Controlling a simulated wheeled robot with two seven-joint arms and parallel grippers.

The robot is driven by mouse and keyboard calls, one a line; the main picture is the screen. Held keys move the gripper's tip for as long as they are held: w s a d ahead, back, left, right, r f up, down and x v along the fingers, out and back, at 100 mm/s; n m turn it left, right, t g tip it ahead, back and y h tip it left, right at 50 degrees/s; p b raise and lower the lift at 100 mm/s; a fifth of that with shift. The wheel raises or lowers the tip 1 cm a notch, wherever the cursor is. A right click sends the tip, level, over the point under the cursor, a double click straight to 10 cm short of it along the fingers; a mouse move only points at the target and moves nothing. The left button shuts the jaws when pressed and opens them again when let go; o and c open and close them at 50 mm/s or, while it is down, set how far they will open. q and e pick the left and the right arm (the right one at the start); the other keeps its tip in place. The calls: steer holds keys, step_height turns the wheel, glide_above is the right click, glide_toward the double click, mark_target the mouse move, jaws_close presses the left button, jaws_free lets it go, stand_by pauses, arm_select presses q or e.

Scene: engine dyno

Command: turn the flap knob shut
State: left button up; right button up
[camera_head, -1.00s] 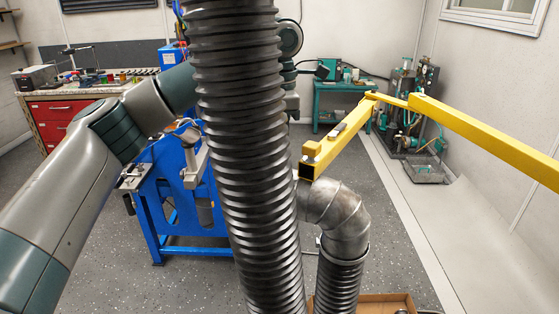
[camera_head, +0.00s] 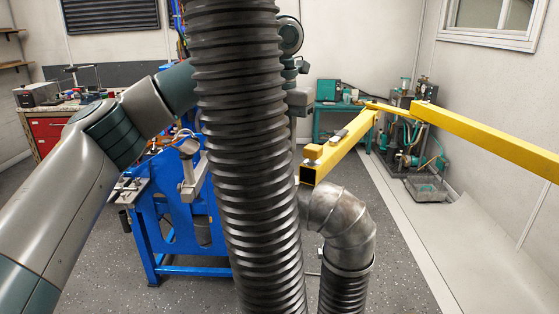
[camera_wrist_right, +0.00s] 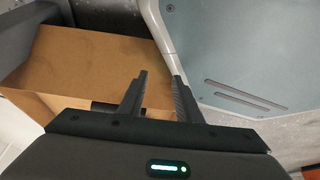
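I cannot pick out the flap knob in either view. A wide black ribbed hose (camera_head: 250,150) hangs down the middle of the head view. Right of it, a grey metal duct elbow (camera_head: 345,220) sits on a narrower black hose (camera_head: 345,290). My left arm comes in from the left and passes behind the wide hose; part of it shows again at the hose's right edge. The fingers of my left gripper cannot be made out. In the right wrist view, my right gripper (camera_wrist_right: 160,76) has its two fingers apart with nothing between them.
A yellow beam (camera_head: 345,145) ends just above the elbow, and another yellow arm (camera_head: 480,140) runs to the right. A blue stand (camera_head: 180,220) is behind the wide hose. A cardboard box (camera_wrist_right: 90,58) lies beyond my right fingers, beside a grey panel (camera_wrist_right: 240,50).

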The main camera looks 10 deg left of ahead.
arm_select(q)
steer(key=shift+n, duration=0.5)
arm_select(e)
steer(key=shift+w+a+r, duration=0.2)
steer(key=shift+w+a, duration=0.15)
steer(key=shift+w, duration=0.4)
arm_select(q)
steer(key=o, duration=1)
steer(key=shift+o, duration=0.2)
steer(key=shift+r, duration=0.1)
steer(key=shift+r+b, duration=0.3)
steer(key=shift+r, duration=0.3)
step_height(320, 180, up, 4)
steer(key=shift+f, duration=0.15)
step_height(320, 180, up, 5)
step_height(320, 180, up, 7)
steer(key=p, duration=0.2)
glide_above(280, 162)
arm_select(e)
steer(key=shift+g, duration=0.5)
steer(key=shift+s+d+f, duration=0.15)
steer(key=shift+s+d, duration=0.25)
steer(key=shift+s, duration=0.4)
steer(key=shift+s+d+f, duration=0.15)
steer(key=shift+s+d, duration=0.2)
steer(key=shift+s, duration=0.4)
steer(key=shift+s+d+f, duration=0.15)
steer(key=shift+s+d, duration=0.25)
steer(key=shift+s, duration=0.4)
